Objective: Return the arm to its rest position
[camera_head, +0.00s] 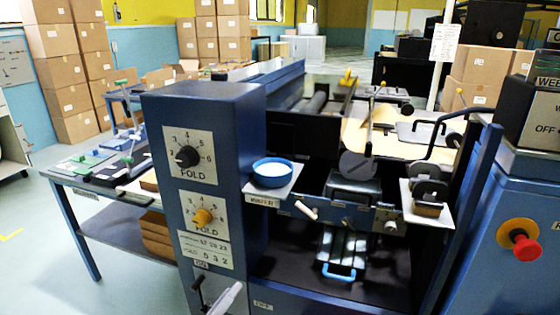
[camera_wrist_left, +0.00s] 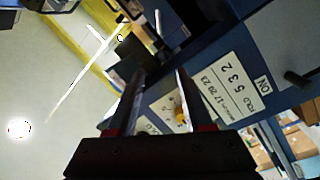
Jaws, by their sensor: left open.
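My left gripper (camera_head: 224,299) shows in part at the bottom edge of the head view, in front of the lower part of the blue control panel (camera_head: 225,125). In the left wrist view its two dark fingers (camera_wrist_left: 160,76) stand apart with nothing between them. Beyond them, tilted, are the panel's label plate (camera_wrist_left: 225,90) and the yellow knob (camera_wrist_left: 181,115). A dark switch (camera_wrist_left: 298,78) sits by the ON label. The rest of the left arm is out of the head view. My right gripper is in neither view.
The panel's upper dial (camera_head: 187,157) and a blue bowl (camera_head: 272,171) on a small shelf are near. A red stop button (camera_head: 526,248) is at the right. A bench (camera_head: 75,190) with tools stands at the left, and cartons (camera_head: 65,70) are stacked behind. Open floor lies at the lower left.

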